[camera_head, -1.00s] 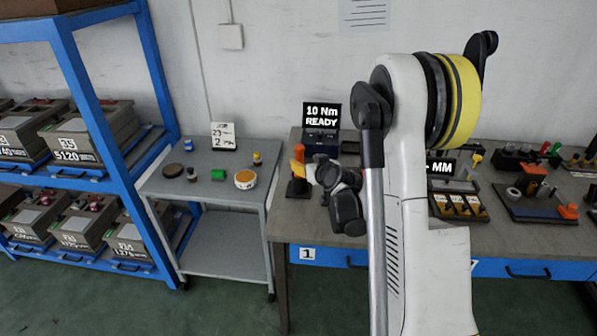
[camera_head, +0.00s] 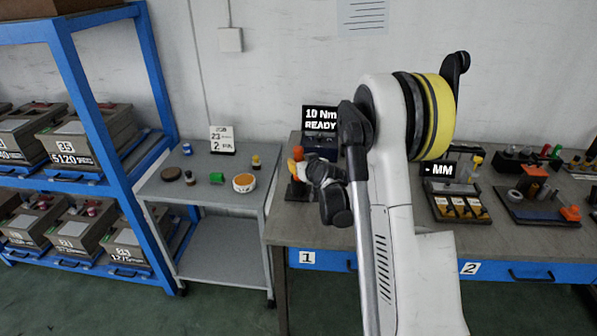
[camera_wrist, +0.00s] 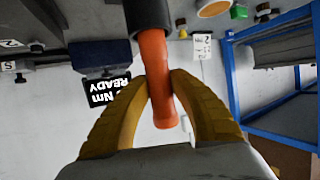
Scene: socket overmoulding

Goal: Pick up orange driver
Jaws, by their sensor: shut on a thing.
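The orange driver (camera_wrist: 155,62) shows in the wrist view with its orange handle between the yellow fingers of my gripper (camera_wrist: 160,88). My gripper is shut on the handle. A black collar (camera_wrist: 148,16) surrounds the handle's far end at the top edge of the wrist view; I cannot tell whether it is driver or holder. In the head view my gripper (camera_head: 299,166) is at the left end of the workbench, over a dark stand (camera_head: 297,192). My arm and fingers hide part of the driver there.
A display reading "10 Nm READY" (camera_head: 320,119) stands just behind my gripper. A grey trolley (camera_head: 172,193) with small parts is to the left, beside a blue rack (camera_head: 103,120). Fixtures and a tray (camera_head: 458,207) occupy the bench (camera_head: 405,232) to the right.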

